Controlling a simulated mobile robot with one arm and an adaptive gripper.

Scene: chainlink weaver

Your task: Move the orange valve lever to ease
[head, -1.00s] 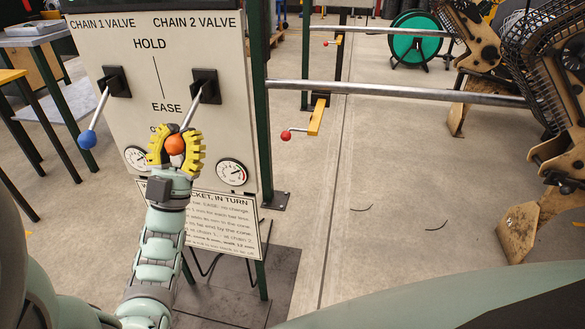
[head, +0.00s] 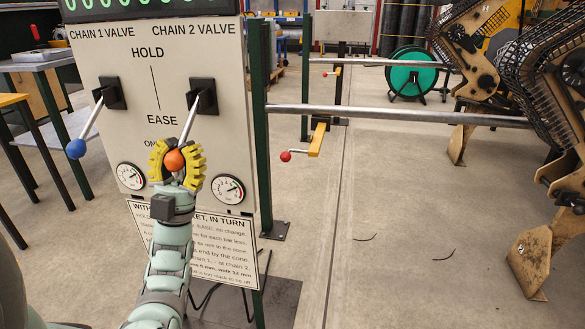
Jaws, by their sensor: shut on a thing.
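The orange valve lever (head: 174,160) is the chain 2 valve's lever on the white panel (head: 135,75). Its grey rod runs down and left from a black mount (head: 203,96) to an orange ball, toward the side marked EASE. My gripper (head: 175,163), with yellow ribbed fingers, is shut around the orange ball from below, one finger on each side. The blue valve lever (head: 76,149) of chain 1 also points down and left from its own black mount. A printed HOLD-to-EASE line stands between the two mounts.
Two round gauges (head: 228,189) and an instruction sign (head: 206,237) sit low on the panel. A metal rail (head: 400,115) and a red-knobbed yellow crank (head: 316,140) are to the right. A large legged machine (head: 490,60) stands at far right. Floor between is open.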

